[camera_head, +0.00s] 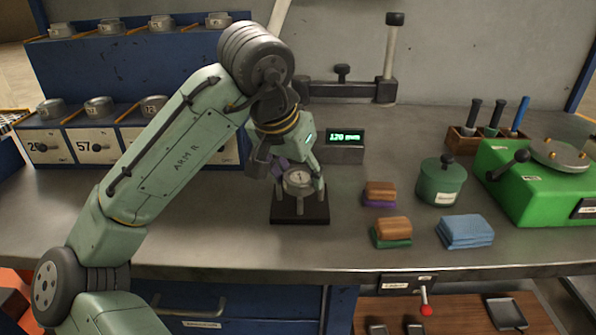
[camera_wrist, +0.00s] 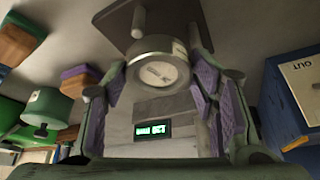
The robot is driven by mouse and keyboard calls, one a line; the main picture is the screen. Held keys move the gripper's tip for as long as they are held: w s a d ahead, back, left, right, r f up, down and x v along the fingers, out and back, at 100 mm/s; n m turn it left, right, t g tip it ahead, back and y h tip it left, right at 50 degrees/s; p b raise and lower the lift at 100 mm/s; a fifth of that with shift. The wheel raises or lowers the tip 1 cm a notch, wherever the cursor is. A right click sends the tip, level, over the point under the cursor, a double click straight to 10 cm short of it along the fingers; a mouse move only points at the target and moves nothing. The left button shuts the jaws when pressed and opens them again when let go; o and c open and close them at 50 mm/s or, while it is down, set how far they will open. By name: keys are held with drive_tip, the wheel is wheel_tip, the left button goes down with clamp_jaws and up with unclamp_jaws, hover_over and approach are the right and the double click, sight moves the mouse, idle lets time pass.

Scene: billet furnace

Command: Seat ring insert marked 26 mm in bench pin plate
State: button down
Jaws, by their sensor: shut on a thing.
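My gripper (camera_head: 299,186) is shut on a grey metal ring insert (camera_head: 298,177), with a purple-padded finger on each side. The wrist view shows the ring insert (camera_wrist: 160,70) between the pads, its pale round face toward the camera; its marking is too small to read. The bench pin plate (camera_head: 286,217) is a dark square base with light upright pins, directly below the ring. In the wrist view the plate (camera_wrist: 118,22) is at the top, with pins beside and behind the ring. I cannot tell whether the ring touches the pins.
A display (camera_head: 345,137) reading about 120 mm stands behind the plate. Wooden-backed brushes (camera_head: 392,230), blue cloths (camera_head: 465,231), a green pot (camera_head: 441,182) and a green machine (camera_head: 535,190) are to the right. A blue rack (camera_head: 130,62) with several more rings stands left.

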sight(293, 178)
drive_tip(key=shift+s+f+g, duration=0.2)
drive_tip(key=shift+f+g, duration=0.1)
drive_tip(key=shift+f, duration=0.85)
drive_tip(key=c, duration=1.1)
unclamp_jaws()
drive_tip(key=shift+o, duration=1.1)
drive_tip(key=shift+w+a+f, duration=0.15)
drive_tip(key=shift+w+f, duration=0.25)
drive_tip(key=shift+s+r, duration=0.15)
drive_tip(key=shift+r, duration=0.15)
drive_tip(key=shift+r, duration=0.2)
drive_tip(key=shift+r+p, duration=0.6)
drive_tip(key=shift+p, duration=0.1)
drive_tip(key=p+v, duration=0.8)
drive_tip(key=v, duration=0.1)
drive_tip(key=shift+s+r, duration=0.25)
drive_tip(key=shift+s, duration=0.05)
